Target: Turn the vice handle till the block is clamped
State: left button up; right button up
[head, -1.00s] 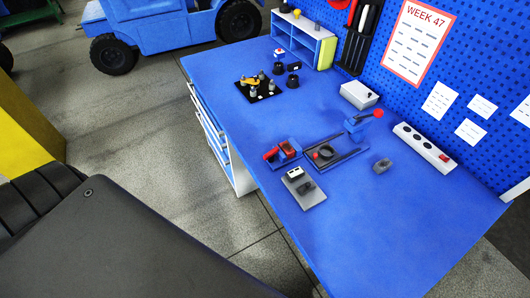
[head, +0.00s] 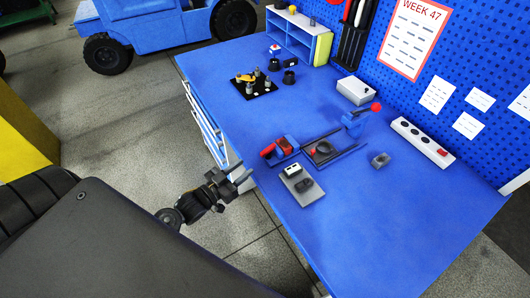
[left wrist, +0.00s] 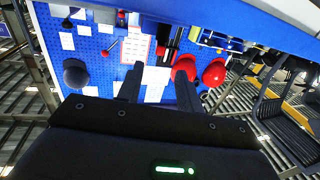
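A blue fixture with a red part (head: 267,151) stands near the bench's front edge in the head view. Beside it are dark rails with a round dark piece (head: 322,148) between them. A blue upright with a red-knobbed lever (head: 353,122) stands at their far end. I cannot tell for sure which red part is the vice handle. A small grey block (head: 380,160) sits apart, right of the rails. My left gripper (head: 241,177) is beside the bench's front edge, touching nothing; its fingers (left wrist: 158,90) are apart and empty in the left wrist view. My right gripper is not in view.
A grey plate (head: 302,187) with small dark and white parts lies before the rails. A black plate with pegs (head: 245,91), a white box (head: 355,91) and a power strip (head: 423,142) stand farther off. The bench's right part is clear.

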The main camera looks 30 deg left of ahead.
aim_at(261, 155)
pick_arm(q)
jog(key=p+x, duration=0.2)
jog(key=x, duration=0.8)
jog(key=shift+w+d, duration=0.15)
jog(key=shift+w, duration=0.15)
jog(key=shift+c, duration=0.3)
grip_shut()
